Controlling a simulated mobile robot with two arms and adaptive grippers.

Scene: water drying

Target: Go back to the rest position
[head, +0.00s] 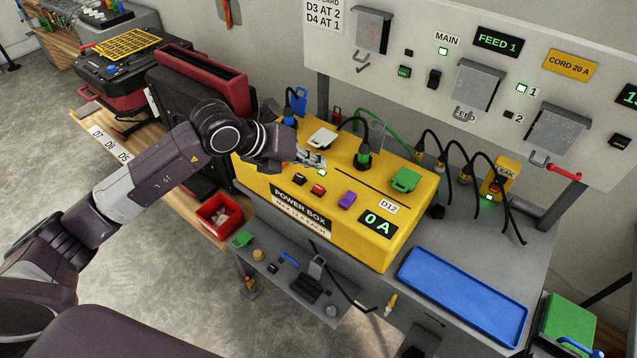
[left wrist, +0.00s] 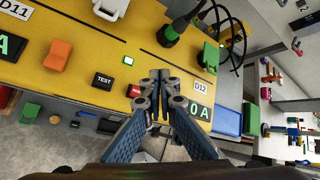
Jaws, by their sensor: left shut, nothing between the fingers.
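My left arm reaches in from the left in the head view. My left gripper (head: 312,158) is over the top left part of the yellow power box (head: 285,228), close to its top. Its fingers are shut with nothing between them; the left wrist view shows the closed tips (left wrist: 160,76) in front of the yellow panel (left wrist: 85,30). Whether the tips touch the box I cannot tell. The box carries a green-lit 0 A display (head: 379,225), a green cover (head: 406,180) and a purple switch (head: 347,200). My right gripper is not in view.
An empty blue tray (head: 462,296) lies right of the box on the grey bench. A red bin (head: 220,216) stands to its left. A lower shelf (head: 345,283) holds small parts. Black cords (head: 461,160) hang behind. A white panel (head: 420,65) stands at the back.

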